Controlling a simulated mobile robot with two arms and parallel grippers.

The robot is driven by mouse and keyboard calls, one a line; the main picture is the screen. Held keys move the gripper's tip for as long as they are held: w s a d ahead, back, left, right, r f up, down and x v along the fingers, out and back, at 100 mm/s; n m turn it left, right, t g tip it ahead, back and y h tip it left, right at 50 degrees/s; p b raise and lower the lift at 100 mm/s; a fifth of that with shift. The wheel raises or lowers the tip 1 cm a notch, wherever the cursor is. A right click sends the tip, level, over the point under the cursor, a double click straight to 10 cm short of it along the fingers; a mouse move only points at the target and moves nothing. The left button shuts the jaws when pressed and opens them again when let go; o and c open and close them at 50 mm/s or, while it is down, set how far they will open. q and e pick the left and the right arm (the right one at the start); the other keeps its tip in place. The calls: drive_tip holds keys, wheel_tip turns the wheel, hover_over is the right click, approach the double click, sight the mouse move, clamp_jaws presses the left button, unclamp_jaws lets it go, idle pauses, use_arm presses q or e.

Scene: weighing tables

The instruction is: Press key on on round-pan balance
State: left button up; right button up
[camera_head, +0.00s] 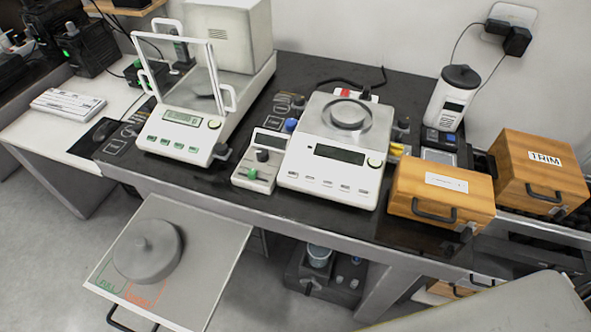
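The round-pan balance (318,172) is a white unit in the middle of the dark bench. Its round metal pan (347,114) sits on top at the back. Its display (339,154) is dark. A row of small grey keys (325,184) runs along its sloped front, their labels too small to read. Neither of my grippers is in view.
An analytical balance (178,143) with a glass shield stands left, a small knobbed box (257,171) between. Wooden boxes (437,190) (539,176) stand right. A grey tray (205,215) with a round knobbed weight (148,256) juts out front left. A pale panel fills the lower right.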

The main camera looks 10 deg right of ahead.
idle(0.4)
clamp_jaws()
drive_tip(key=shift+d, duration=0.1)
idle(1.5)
